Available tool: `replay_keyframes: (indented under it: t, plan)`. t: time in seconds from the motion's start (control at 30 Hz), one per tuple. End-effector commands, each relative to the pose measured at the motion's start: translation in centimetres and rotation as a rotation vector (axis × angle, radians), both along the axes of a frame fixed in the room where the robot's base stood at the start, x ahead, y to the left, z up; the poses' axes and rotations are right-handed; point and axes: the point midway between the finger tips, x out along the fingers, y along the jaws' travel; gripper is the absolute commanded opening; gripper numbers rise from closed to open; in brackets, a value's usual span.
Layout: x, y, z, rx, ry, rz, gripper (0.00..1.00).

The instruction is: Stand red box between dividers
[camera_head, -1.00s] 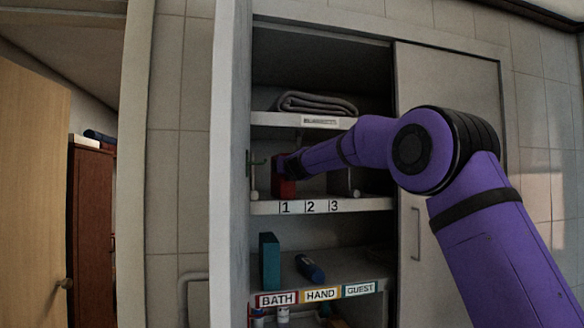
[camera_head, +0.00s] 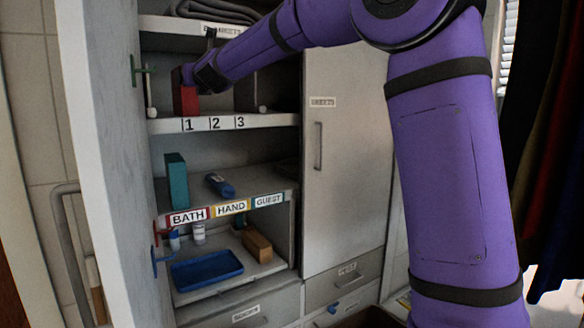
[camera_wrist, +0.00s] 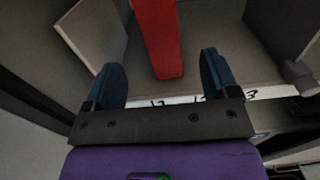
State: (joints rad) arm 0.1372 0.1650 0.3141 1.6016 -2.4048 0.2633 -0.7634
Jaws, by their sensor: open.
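The red box (camera_head: 185,96) stands upright on the shelf marked 1, 2, 3 (camera_head: 222,123), above the 1, near the front edge. In the wrist view the red box (camera_wrist: 158,38) lies ahead of and between my fingers, with a gap on both sides. My gripper (camera_wrist: 162,78) is open and holds nothing. In the head view my gripper (camera_head: 200,78) is right beside the box, its fingers partly hidden.
Folded grey cloth (camera_head: 212,11) lies on the shelf above. A teal box (camera_head: 176,180) and a blue item (camera_head: 220,185) are on the shelf below. A blue tray (camera_head: 207,270) sits lower. The open cabinet door (camera_head: 105,150) stands close on the left.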

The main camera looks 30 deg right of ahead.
Motion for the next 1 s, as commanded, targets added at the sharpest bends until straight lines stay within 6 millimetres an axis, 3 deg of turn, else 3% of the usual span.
replay_keyframes:
  t: [0.17, 0.33, 0.47, 0.73, 1.0]
  plan:
    - [-2.9, -1.2, 0.6, 0.170, -0.006, -0.067, 0.81]
    - [-9.1, -4.3, 0.4, 0.544, -0.019, -0.227, 0.81]
    - [-14.6, -7.0, -1.1, 0.852, -0.035, -0.375, 0.81]
    - [-26.8, -11.2, -7.3, 1.493, -0.072, -0.726, 0.81]
    - [-39.3, -11.4, -16.4, 2.114, -0.085, -1.139, 0.81]
